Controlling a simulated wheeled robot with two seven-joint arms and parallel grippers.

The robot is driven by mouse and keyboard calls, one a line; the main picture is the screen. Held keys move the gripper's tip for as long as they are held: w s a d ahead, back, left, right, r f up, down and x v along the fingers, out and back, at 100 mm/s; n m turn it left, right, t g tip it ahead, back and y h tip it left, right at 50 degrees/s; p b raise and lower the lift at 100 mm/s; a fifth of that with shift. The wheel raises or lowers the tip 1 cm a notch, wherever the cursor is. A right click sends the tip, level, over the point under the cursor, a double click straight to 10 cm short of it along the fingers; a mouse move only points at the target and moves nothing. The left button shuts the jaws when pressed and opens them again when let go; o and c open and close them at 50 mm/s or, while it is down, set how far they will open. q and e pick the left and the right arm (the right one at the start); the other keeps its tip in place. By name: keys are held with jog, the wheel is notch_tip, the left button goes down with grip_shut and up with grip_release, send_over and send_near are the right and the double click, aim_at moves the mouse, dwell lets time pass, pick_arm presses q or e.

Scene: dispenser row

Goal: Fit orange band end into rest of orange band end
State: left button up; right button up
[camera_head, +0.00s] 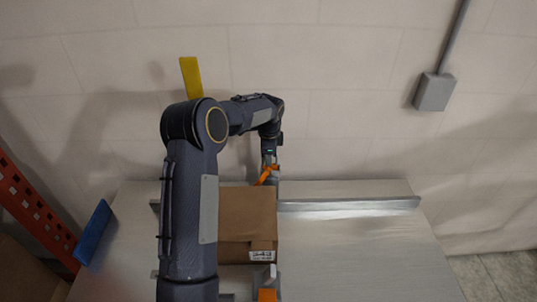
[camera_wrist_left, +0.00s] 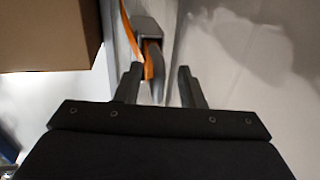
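My left gripper (camera_head: 269,163) is beyond the back of a cardboard box in the head view, close to an orange band end (camera_head: 267,176). In the left wrist view, its two dark fingers (camera_wrist_left: 158,84) stand apart. The orange band (camera_wrist_left: 148,60) runs down beside a grey rounded piece (camera_wrist_left: 155,65) in the space between and ahead of the fingers. I cannot tell whether a finger touches the band. Another orange piece (camera_head: 267,294) shows by a grey fitting at the front edge of the head view. My right gripper is not in view.
The cardboard box (camera_head: 248,213) stands on the pale table (camera_head: 350,255) beside my left arm. A metal rail (camera_head: 345,206) runs along the back, before the wall. A blue panel (camera_head: 93,233) and orange rack (camera_head: 35,210) are at left. The table's right side is clear.

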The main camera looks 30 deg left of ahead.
pick_arm(q)
jog(key=shift+s+d+r+p, duration=0.1)
jog(key=shift+r+p, duration=0.75)
jog(key=shift+r, duration=0.35)
jog(key=shift+s+d+r, duration=0.1)
jog(key=shift+s+r, duration=0.05)
jog(key=shift+r, duration=0.75)
jog(key=shift+s+d+r, duration=0.1)
jog(key=shift+s+r, duration=0.1)
jog(key=shift+r, duration=0.65)
jog(key=shift+s+d+r, duration=0.1)
jog(key=shift+s+r, duration=0.05)
jog(key=shift+r, duration=0.75)
